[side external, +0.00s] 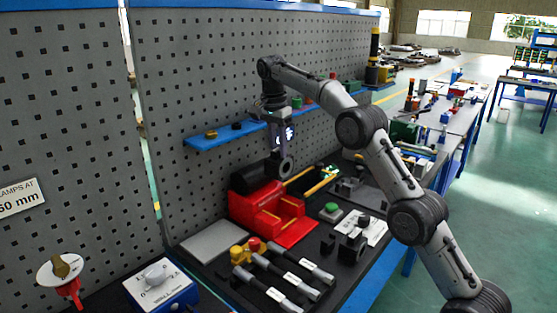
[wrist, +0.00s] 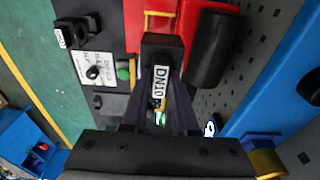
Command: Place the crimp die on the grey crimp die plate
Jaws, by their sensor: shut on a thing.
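My gripper (side external: 280,152) is shut on the dark crimp die (side external: 284,168), which hangs above the red crimping machine in the side view. In the wrist view the die (wrist: 160,52) shows as a dark block with a white "DN10" label, between the fingers of my gripper (wrist: 161,88). A flat grey plate (side external: 213,240), which looks like the crimp die plate, lies empty on the bench to the left of the red machine. The die is up and to the right of this plate in the picture, well apart from it. I cannot make out the plate in the wrist view.
The red machine (side external: 268,212) with its black cylinder (wrist: 212,48) stands beside the plate. Several hose fittings (side external: 285,278) lie in front. A blue shelf (side external: 215,138) juts from the pegboard (side external: 240,70). A blue box with a dial (side external: 160,288) stands at the front left.

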